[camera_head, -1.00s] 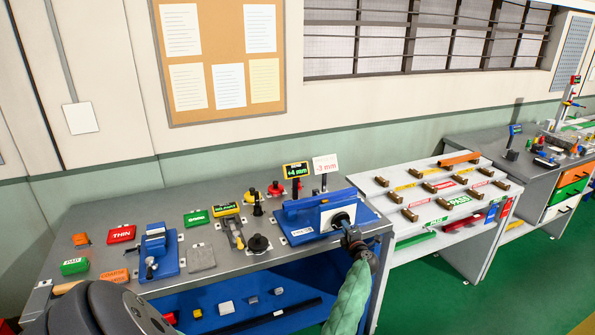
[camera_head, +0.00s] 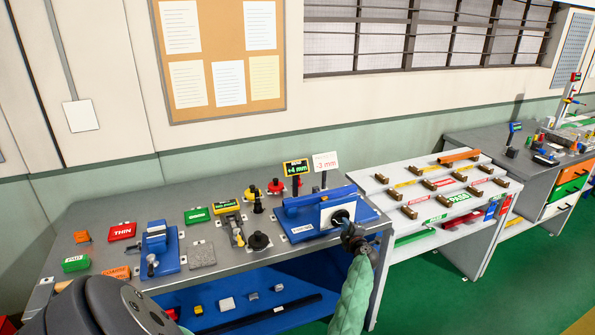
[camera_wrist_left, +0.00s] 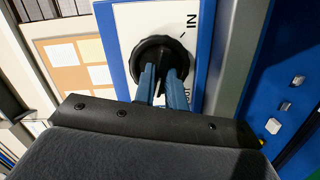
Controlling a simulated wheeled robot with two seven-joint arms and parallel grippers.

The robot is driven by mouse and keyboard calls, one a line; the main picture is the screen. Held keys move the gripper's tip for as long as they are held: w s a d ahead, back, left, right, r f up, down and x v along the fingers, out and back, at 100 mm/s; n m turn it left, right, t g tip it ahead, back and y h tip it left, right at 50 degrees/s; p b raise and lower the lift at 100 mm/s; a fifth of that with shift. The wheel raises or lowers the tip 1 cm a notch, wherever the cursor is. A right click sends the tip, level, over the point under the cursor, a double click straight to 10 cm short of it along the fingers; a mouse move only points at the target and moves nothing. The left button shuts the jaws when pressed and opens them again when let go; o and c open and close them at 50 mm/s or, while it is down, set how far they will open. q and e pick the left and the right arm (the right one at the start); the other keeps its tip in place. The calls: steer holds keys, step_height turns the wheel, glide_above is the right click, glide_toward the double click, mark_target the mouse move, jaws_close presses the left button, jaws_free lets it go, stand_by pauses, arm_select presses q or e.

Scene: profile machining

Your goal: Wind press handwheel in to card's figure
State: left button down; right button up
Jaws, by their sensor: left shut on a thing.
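The blue press (camera_head: 310,203) stands at the bench's right end, with a white plate on its front. Its black handwheel (camera_wrist_left: 163,62) shows in the left wrist view in front of that plate, which reads "IN" at the upper right. My left gripper (camera_wrist_left: 164,80) is shut on the handwheel's middle bar, its blue fingers on either side; it also shows in the head view (camera_head: 346,226). A dark readout (camera_head: 297,168) with green digits appears to read +4 mm. The white card (camera_head: 325,162) beside it reads -3 mm. My right gripper is not in view.
Left of the press stand a black knob (camera_head: 259,241), a small vice-like tool (camera_head: 235,230) and a blue fixture (camera_head: 158,248). A white rack (camera_head: 400,182) with brown holders stands close on the right. Green floor (camera_head: 450,300) lies in front of it.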

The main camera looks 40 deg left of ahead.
arm_select(q)
steer(key=shift+f+m, duration=0.1)
steer(key=shift+m, duration=0.9)
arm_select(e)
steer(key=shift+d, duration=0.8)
arm_select(q)
steer(key=shift+d, duration=0.1)
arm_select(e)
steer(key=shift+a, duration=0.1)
